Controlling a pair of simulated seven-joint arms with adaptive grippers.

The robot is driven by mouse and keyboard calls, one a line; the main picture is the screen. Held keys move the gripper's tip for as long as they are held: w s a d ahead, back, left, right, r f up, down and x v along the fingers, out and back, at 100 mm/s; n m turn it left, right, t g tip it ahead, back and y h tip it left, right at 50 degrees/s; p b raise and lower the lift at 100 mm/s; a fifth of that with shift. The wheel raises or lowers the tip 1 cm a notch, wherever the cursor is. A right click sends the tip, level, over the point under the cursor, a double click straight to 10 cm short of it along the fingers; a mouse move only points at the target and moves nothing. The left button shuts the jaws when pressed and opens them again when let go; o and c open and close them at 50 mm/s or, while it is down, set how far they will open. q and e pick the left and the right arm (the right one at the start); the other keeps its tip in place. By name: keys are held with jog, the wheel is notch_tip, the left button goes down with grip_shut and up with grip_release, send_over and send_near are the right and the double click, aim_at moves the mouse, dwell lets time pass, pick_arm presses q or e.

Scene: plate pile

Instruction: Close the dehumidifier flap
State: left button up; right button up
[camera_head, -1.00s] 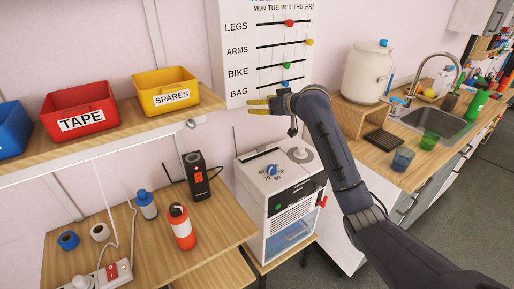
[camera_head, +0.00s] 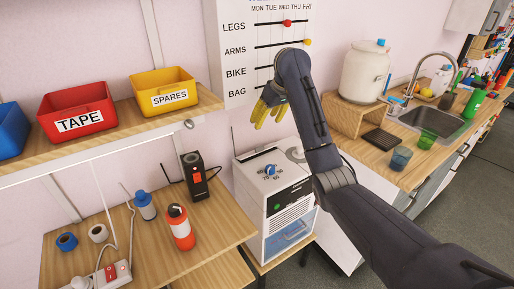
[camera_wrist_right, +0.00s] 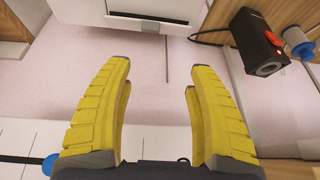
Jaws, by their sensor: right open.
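The white dehumidifier (camera_head: 283,200) stands on a low wooden stand, below the wall chart. Its top has a blue dial with numbers, and its front has a dark control strip, a grille and a bluish transparent tank.
The wall chart (camera_head: 240,60) with sliding beads is close behind my right gripper. A shelf with bins, including the yellow spares bin (camera_head: 163,86), is at left. A black device (camera_head: 194,176) and bottles stand on the workbench. The sink counter (camera_head: 410,167) is at right.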

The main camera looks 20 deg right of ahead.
jog(key=d, duration=0.1)
send_near(259, 147)
jog(key=shift+m+h, duration=0.3)
jog(key=x, duration=1)
jog(key=shift+w+a, duration=0.1)
jog(key=shift+w, duration=0.05)
jog(key=shift+c, duration=0.5)
jog(key=c, duration=1.1)
